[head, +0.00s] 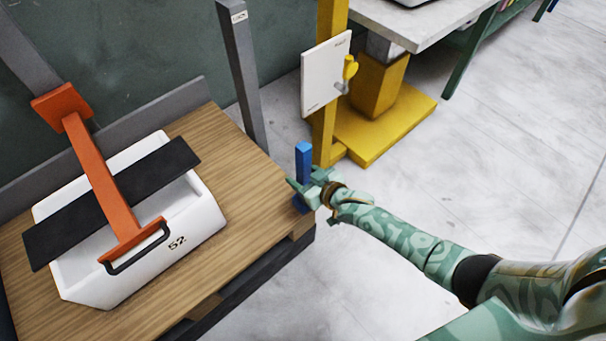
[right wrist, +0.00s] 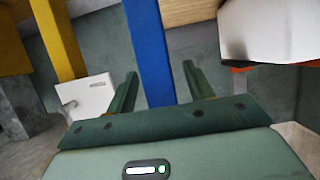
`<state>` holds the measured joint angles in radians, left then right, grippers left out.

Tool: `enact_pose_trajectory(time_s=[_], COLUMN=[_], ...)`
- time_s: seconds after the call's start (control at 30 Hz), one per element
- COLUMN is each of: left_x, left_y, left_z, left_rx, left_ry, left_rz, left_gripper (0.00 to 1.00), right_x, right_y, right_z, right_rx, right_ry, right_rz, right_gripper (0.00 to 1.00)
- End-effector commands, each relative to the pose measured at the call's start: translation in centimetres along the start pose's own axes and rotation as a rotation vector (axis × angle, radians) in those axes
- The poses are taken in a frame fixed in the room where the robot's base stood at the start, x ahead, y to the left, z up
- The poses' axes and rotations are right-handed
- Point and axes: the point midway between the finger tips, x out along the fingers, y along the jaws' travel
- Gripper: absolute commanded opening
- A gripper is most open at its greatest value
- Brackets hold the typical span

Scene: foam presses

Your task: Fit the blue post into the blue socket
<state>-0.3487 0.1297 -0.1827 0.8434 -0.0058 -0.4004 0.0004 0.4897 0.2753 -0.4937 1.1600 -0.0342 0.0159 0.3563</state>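The blue post (head: 303,158) stands upright near the right corner of the wooden table top. My right gripper (head: 308,186) reaches it from the right and is around its lower part. In the right wrist view the blue post (right wrist: 152,60) runs between the two green fingers of my right gripper (right wrist: 163,92). The fingers are apart, with a gap between the post and the right-hand finger. A little blue shows below the gripper at the table edge; I cannot tell whether it is the post's foot or the blue socket. My left gripper is out of view.
A white tub (head: 85,280) marked 52 stands on the wooden table (head: 245,170), with a dark board (head: 165,170) and an orange bar (head: 100,180) across it. A grey upright (head: 243,80) and a yellow stand (head: 375,135) with a white panel (head: 325,80) rise behind.

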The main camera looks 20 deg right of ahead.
Motion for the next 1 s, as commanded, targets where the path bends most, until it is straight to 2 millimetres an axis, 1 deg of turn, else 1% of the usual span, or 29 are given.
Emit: enact_pose_trajectory(time_s=[0.17, 0.27, 0.37, 0.47, 0.5, 0.7, 0.83, 0.9, 1.0], left_x=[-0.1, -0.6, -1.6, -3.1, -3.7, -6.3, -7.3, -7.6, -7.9], left_y=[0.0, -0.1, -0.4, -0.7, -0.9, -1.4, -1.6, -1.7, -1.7], left_z=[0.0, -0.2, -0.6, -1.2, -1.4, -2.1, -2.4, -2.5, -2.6], left_rx=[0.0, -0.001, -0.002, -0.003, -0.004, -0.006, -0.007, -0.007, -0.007], left_ry=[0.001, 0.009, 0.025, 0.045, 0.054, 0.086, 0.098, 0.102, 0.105], left_rz=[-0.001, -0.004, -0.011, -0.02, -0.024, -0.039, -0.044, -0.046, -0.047], left_gripper=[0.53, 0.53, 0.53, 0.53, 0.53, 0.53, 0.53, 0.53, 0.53], right_x=[-0.1, -0.9, -2.7, -5.3, -6.5, -11.9, -14.4, -15.3, -16.1], right_y=[0.0, 0.1, 0.1, 0.1, 0.1, 0.1, 0.0, 0.0, 0.0], right_z=[0.1, -0.2, -0.6, -0.9, -1.0, -0.8, -0.5, -0.4, -0.2], right_rx=[-0.001, -0.001, -0.002, -0.003, -0.003, -0.002, -0.002, -0.001, 0.0], right_ry=[-0.002, -0.001, 0.002, 0.004, 0.005, 0.003, 0.002, 0.002, 0.001], right_rz=[0.0, 0.001, 0.002, 0.002, 0.002, 0.001, 0.001, 0.0, 0.0], right_gripper=[0.53, 0.53, 0.53, 0.53, 0.53, 0.53, 0.53, 0.53, 0.53])
